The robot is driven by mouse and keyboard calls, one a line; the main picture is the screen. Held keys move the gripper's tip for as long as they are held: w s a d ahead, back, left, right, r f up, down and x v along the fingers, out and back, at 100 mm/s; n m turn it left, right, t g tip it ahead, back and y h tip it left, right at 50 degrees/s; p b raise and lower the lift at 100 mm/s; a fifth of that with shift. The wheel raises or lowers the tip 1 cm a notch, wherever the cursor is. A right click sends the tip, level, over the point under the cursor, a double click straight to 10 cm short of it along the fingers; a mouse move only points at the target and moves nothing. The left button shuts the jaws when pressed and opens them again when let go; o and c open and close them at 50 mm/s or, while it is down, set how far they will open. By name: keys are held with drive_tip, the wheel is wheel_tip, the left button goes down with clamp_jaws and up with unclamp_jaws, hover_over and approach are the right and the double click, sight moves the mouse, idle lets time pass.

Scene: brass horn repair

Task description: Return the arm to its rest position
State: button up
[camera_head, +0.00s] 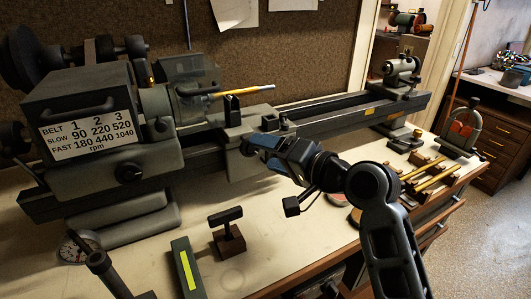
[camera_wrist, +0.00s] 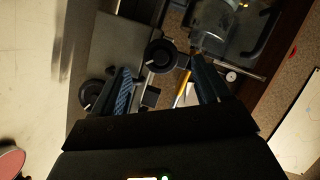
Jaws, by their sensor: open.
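My gripper (camera_head: 256,146) is in front of the lathe bed, near the carriage, with my arm reaching in from the lower right. In the wrist view my gripper (camera_wrist: 163,88) has its two fingers spread wide apart, with nothing held between them. The lathe (camera_head: 120,130) stands along the back of the bench. A yellow brass-coloured rod (camera_head: 232,92) sticks out of its chuck to the right. In the wrist view part of the rod (camera_wrist: 181,93) shows beyond the fingers, close to a dark round knob (camera_wrist: 161,56).
Brass tubes (camera_head: 432,178) lie on a rack at right. The tailstock (camera_head: 402,72) stands at the bed's right end.

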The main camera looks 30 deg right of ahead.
idle(0.3)
drive_tip(key=s+f+n+h, duration=0.1)
drive_tip(key=s+f+h, duration=0.1)
drive_tip(key=s+f, duration=0.65)
drive_tip(key=s+f+h, duration=0.3)
drive_tip(key=s+f, duration=0.2)
drive_tip(key=s, duration=0.6)
drive_tip(key=s+a+r+n, duration=0.1)
drive_tip(key=s+r+n, duration=0.1)
drive_tip(key=s, duration=1)
drive_tip(key=s+a+r+n, duration=0.1)
drive_tip(key=s+r+n, duration=0.2)
drive_tip(key=s, duration=0.8)
drive_tip(key=n, duration=0.2)
drive_tip(key=shift+s+n, duration=0.3)
drive_tip(key=shift+s, duration=0.05)
